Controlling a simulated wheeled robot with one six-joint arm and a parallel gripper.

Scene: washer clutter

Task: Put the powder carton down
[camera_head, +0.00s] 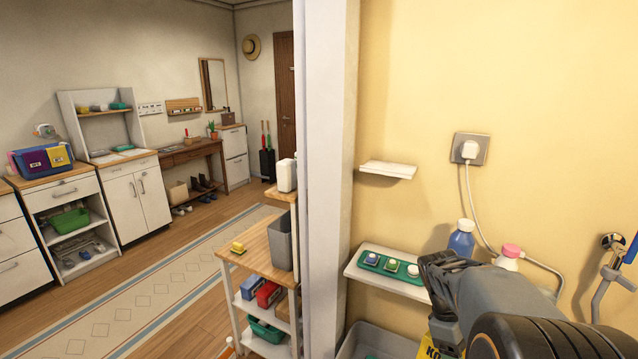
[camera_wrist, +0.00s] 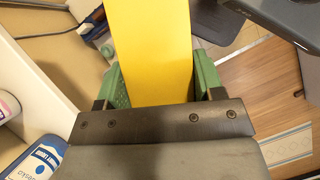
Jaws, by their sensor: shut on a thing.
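The powder carton is a yellow box with dark lettering. In the wrist view the carton (camera_wrist: 152,45) stands out between the two green finger pads of my gripper (camera_wrist: 157,80), which is shut on it. In the head view only a small part of the carton (camera_head: 434,351) shows at the bottom, under my dark gripper (camera_head: 446,310). The rest of the carton is hidden by my arm or cut off by the frame. I cannot tell whether its lower end touches anything.
A white wall shelf (camera_head: 352,270) holds a green tray (camera_head: 372,262) of small items, a blue bottle (camera_head: 462,238) and a pink-capped bottle (camera_head: 508,256). A grey bin (camera_head: 352,346) is below. A small upper shelf (camera_head: 388,170) looks empty. A white post (camera_head: 325,150) stands left.

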